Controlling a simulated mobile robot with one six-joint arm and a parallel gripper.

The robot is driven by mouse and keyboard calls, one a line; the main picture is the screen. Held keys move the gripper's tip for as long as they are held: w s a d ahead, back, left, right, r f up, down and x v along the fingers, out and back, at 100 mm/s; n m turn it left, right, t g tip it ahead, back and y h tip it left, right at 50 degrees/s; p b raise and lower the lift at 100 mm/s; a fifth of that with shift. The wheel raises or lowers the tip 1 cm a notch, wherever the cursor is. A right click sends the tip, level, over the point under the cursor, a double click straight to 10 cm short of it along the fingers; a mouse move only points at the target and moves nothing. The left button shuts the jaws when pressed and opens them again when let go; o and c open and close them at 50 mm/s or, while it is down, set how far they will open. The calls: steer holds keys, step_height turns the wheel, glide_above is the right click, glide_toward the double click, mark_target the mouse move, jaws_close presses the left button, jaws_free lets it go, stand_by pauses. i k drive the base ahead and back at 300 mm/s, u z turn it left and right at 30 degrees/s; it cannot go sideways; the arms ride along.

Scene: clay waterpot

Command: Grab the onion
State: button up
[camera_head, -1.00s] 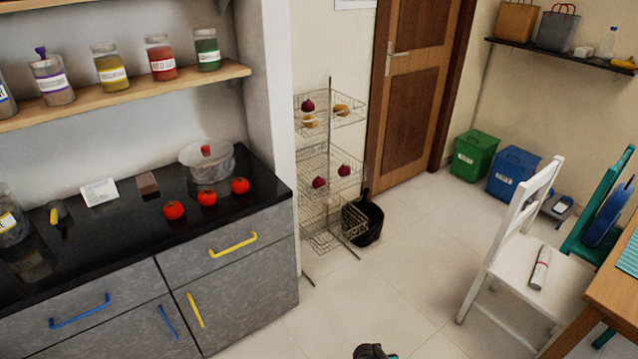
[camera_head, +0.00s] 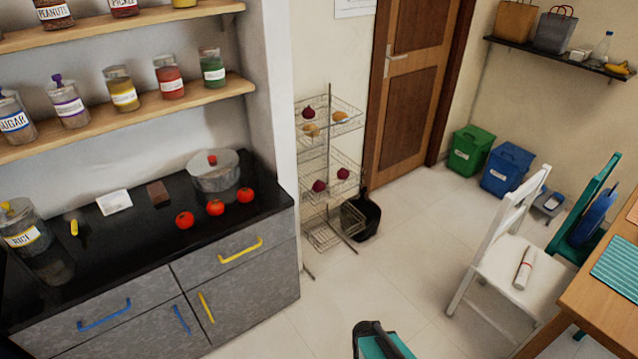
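Dark red-purple onions lie in the wire rack right of the counter. One onion (camera_head: 308,112) is in the top basket, beside tan roundish items (camera_head: 340,117) that I cannot identify for sure. Two more, a left onion (camera_head: 319,186) and a right onion (camera_head: 343,173), lie in the middle basket. The thin wires of the rack (camera_head: 330,155) partly cross them. A dark and teal part of my arm shows at the bottom edge, far in front of the rack. My gripper's fingers are not in view, and nothing touches the onions.
A black counter (camera_head: 120,250) with three tomatoes (camera_head: 215,208) and a lidded glass pot (camera_head: 213,178) stands left of the rack. A black bin-like object (camera_head: 365,218) is beside the rack's foot. A white chair (camera_head: 500,270) and a wooden table stand at right. The floor between is clear.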

mark_target(318, 186)
steer(key=k, duration=0.5)
steer(key=z, duration=0.4)
steer(key=i, duration=3.55)
